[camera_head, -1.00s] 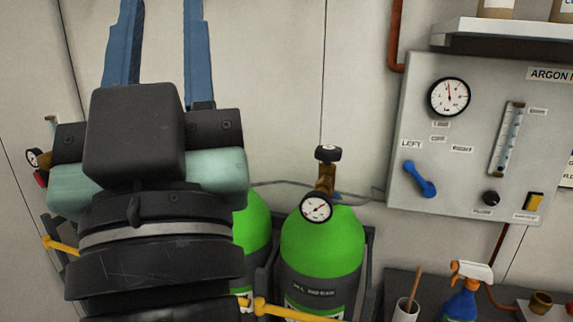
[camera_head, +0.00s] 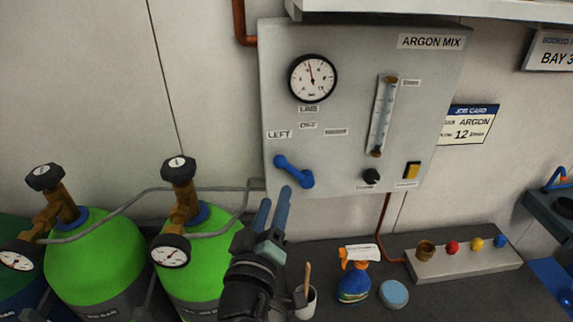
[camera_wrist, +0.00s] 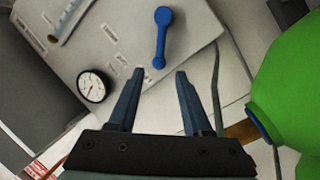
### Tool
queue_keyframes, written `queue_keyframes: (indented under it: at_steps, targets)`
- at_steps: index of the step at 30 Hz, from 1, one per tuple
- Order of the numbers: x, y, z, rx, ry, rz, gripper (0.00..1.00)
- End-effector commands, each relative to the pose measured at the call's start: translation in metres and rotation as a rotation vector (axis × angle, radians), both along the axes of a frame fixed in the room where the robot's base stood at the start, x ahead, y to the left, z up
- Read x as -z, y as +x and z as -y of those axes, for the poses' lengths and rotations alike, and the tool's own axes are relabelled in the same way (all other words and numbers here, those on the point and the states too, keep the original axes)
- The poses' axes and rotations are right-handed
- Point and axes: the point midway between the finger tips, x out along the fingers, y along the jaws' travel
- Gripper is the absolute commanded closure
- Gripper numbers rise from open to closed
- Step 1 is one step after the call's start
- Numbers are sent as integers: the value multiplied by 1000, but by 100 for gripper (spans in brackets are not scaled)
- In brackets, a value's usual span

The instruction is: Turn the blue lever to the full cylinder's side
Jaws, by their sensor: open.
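The blue lever (camera_head: 293,171) is on the grey panel (camera_head: 355,185); its free end points up-left, toward the LEFT label (camera_head: 279,134). My gripper (camera_head: 273,199) is open and empty, below and left of the lever and apart from it in the head view. In the wrist view the lever (camera_wrist: 160,40) lies ahead of my open fingers (camera_wrist: 160,74), its narrow end toward the gap. Two green cylinders, left (camera_head: 98,258) and right (camera_head: 205,262), stand left of my gripper. Their gauges, left (camera_head: 17,254) and right (camera_head: 170,250), are too small to read surely.
A spray bottle (camera_head: 354,283) and a cup (camera_head: 305,302) stand on the bench below.

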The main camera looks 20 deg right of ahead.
Motion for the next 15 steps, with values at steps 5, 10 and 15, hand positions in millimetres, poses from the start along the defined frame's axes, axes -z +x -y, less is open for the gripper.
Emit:
queue_keyframes:
  at_steps: [5, 10, 15]
  targets:
    - [-4, 28, 18, 1, 1, 1, 50]
    - [-4, 50, 32, 2, 1, 2, 50]
    - [-2, 66, 41, 1, 2, 2, 50]
